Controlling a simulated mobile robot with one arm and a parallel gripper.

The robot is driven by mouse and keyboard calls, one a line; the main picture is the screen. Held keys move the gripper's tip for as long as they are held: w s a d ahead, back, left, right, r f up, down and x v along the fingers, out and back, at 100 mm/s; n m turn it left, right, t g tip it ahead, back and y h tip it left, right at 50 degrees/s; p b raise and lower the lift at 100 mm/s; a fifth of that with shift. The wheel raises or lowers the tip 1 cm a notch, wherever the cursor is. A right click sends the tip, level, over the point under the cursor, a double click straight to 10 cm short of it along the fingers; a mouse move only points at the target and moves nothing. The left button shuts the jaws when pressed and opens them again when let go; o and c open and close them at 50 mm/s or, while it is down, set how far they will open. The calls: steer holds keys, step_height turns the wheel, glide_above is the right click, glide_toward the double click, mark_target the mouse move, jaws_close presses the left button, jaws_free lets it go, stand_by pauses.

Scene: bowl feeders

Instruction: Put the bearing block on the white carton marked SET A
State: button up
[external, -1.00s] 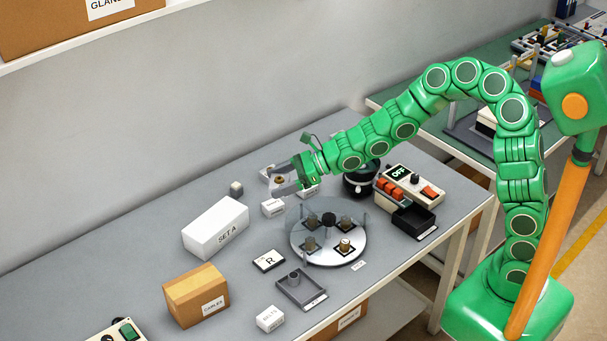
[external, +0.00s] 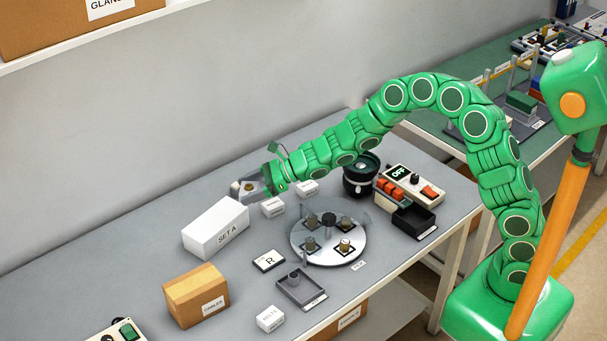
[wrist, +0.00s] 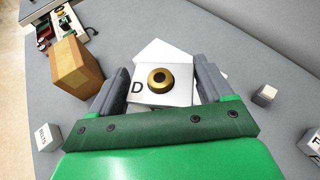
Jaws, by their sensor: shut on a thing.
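The bearing block is a pale block marked D with a brass ring around a dark centre; it shows in the wrist view (wrist: 147,95). My gripper (wrist: 158,88) is shut on it, one grey finger at each side. In the external view my gripper (external: 250,187) is near the wall side of the bench, just behind the white carton marked SET A (external: 216,230). The block shows small between the fingers there. In the wrist view a white carton (wrist: 150,50) lies beyond the block and is partly hidden by it. The block looks apart from the carton's top.
A brown box (external: 196,296) stands in front of the carton. Small white boxes (external: 273,207) stand right of it. A round turntable (external: 328,252) with several parts, an R tile (external: 269,261) and a grey tray (external: 301,290) are further right. A small cube (wrist: 265,93) stands near my gripper.

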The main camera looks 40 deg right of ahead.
glide_above(238, 216)
steer(key=shift+f, duration=4.25)
steer(key=shift+f, duration=0.1)
steer(key=o, duration=1.1)
steer(key=v, duration=1.2)
